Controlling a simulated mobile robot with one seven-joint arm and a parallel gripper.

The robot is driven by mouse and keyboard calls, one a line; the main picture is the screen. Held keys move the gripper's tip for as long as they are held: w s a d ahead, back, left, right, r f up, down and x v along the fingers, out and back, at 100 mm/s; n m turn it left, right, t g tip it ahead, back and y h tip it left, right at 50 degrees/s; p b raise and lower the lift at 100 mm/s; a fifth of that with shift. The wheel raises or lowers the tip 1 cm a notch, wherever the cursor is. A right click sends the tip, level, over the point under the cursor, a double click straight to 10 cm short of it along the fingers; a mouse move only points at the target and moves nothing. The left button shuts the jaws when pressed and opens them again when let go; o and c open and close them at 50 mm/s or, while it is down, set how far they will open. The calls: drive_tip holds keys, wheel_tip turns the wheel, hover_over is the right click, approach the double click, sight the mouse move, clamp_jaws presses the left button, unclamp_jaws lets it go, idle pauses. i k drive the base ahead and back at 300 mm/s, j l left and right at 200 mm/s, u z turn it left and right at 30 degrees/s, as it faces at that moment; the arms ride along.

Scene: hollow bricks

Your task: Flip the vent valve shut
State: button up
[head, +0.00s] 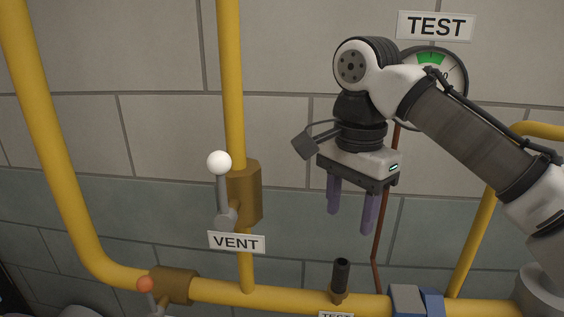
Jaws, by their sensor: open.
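The vent valve (247,194) is a brown body on a vertical yellow pipe, left of the middle in the head view. Its grey lever (222,190) stands upright from a pivot and ends in a white ball knob (219,162). A white VENT sign (236,242) is just below it. My gripper (351,214) hangs to the right of the valve, pointing down. Its two purple fingers are apart with nothing between them. It is clear of the lever. Its distance from the wall is hard to tell.
A lower yellow pipe (275,293) carries another valve with an orange knob (145,284), a dark upright stub (341,272) and a blue-grey clamp (407,299). A round gauge (459,75) and a TEST sign (435,26) are partly behind or above my arm. Open space lies between gripper and lever.

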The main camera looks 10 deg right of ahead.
sight(220, 163)
drive_tip(key=k, duration=1)
